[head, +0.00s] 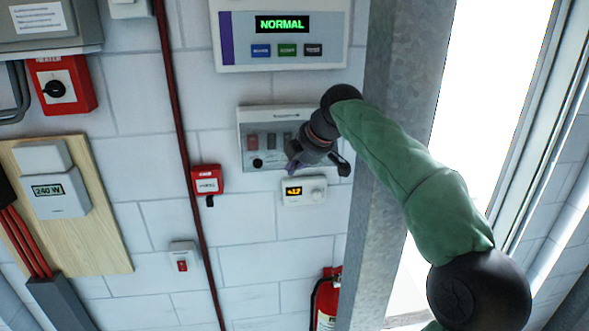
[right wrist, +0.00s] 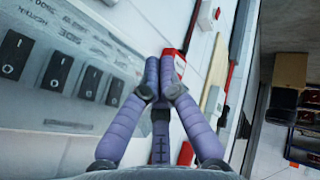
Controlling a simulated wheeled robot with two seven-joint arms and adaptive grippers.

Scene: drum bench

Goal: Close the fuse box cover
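I cannot tell for certain which unit is the fuse box. A pale panel (head: 246,150) with a red switch and dark switches is on the wall in the head view, partly behind my right gripper (head: 316,166). In the right wrist view a large panel (right wrist: 60,110) with several black rocker switches fills the left side. The purple fingers of my right gripper (right wrist: 160,70) converge beside it, with no object visible between them. Whether they touch the panel is unclear. No separate cover can be made out. My left gripper is out of view.
A grey box (head: 50,29), a red switch box (head: 61,84) and a meter on a wooden board (head: 107,229) are at left. A display unit reading NORMAL (head: 282,51) is above. A small thermostat (head: 304,191) is below the panel. A metal post (head: 378,235) stands right.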

